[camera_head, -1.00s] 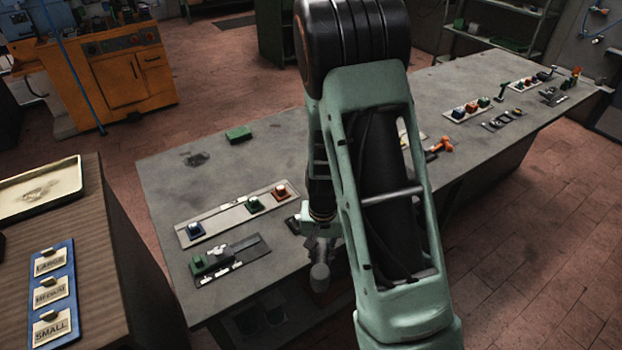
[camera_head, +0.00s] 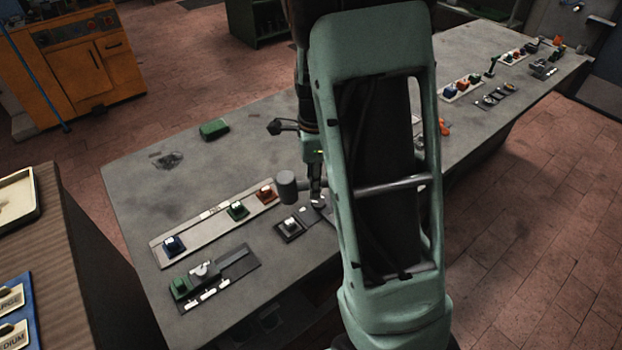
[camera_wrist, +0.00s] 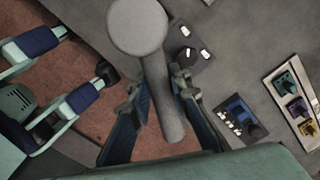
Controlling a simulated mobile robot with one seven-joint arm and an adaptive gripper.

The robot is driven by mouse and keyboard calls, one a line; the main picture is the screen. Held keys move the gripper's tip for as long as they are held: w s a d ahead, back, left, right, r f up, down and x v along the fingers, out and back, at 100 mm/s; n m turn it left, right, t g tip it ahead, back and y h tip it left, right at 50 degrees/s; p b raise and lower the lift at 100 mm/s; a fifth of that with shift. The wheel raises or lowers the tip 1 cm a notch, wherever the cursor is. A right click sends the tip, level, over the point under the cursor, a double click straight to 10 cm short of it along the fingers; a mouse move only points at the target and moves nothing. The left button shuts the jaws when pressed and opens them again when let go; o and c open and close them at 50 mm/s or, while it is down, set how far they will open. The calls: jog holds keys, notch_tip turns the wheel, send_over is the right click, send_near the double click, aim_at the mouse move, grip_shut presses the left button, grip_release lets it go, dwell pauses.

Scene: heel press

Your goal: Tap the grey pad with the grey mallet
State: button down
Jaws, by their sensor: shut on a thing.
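The grey mallet (camera_head: 287,186) has a cylindrical head and shows left of my gripper (camera_head: 316,190) in the head view. In the wrist view my gripper (camera_wrist: 157,85) is shut around the mallet's handle (camera_wrist: 168,112), with the round head (camera_wrist: 138,26) beyond the fingers. The head appears above the table and apart from the pad. My arm hides part of the dark plate beside it.
A pale strip on the grey table (camera_head: 130,190) carries a blue pad (camera_head: 173,245), a green pad (camera_head: 237,210) and a red pad (camera_head: 265,194). A dark plate with a green block (camera_head: 180,287) lies in front. A green box (camera_head: 214,129) stands at the back edge.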

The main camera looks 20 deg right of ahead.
jog(key=shift+f+b, duration=2.3)
jog(key=shift+f, duration=0.4)
notch_tip(320, 180, down, 4)
jog(key=b, duration=0.3)
jog(key=shift+s+f, duration=0.1)
jog(key=shift+f, duration=0.1)
notch_tip(320, 180, up, 5)
jog(key=p, duration=0.4)
jog(key=shift+r+p, duration=0.1)
jog(key=shift+p, duration=0.2)
notch_tip(320, 180, down, 5)
jog(key=b, duration=0.3)
jog(key=shift+b, duration=0.3)
notch_tip(320, 180, up, 5)
jog(key=p, duration=0.4)
jog(key=shift+p, duration=0.3)
